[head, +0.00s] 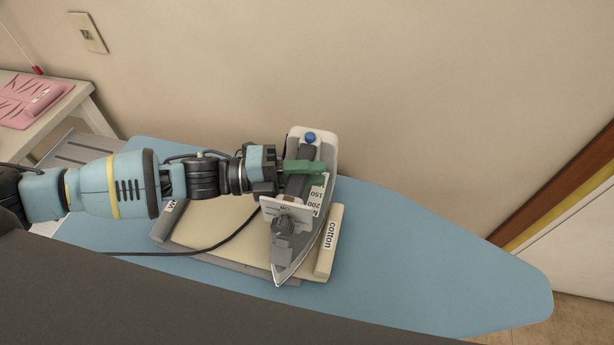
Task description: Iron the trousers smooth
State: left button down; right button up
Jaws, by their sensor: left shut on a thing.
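A grey and white iron (283,250) with a blue knob is on the blue ironing board (420,240), over a pile of folded cloth. Its pointed tip faces the bottom of the picture. My left gripper (304,168), with green fingers, comes in from the left and is shut on the iron's handle. A cream folded piece (205,228) labelled "cotton" lies under the iron, with a grey layer (232,266) showing beneath it. I cannot tell which piece is the trousers. The iron hides the middle of the pile; whether its sole touches the cloth is unclear. My right gripper is out of view.
A black cord (190,251) runs left across the cloth. A pale table (62,117) with pink folded cloth (30,100) stands at the upper left. A wall (420,90) rises behind the board. The board's right part is bare.

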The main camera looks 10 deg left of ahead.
pick_arm(q)
jog(key=shift+w+r, duration=0.2)
jog(key=shift+w, duration=1.05)
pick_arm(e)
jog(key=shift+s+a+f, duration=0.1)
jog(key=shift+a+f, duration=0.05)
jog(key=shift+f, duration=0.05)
pick_arm(q)
jog(key=shift+s, duration=0.1)
jog(key=shift+s+p, duration=0.35)
jog(key=shift+s, duration=1.25)
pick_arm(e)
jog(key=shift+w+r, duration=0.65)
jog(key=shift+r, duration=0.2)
pick_arm(q)
jog(key=shift+f, duration=0.1)
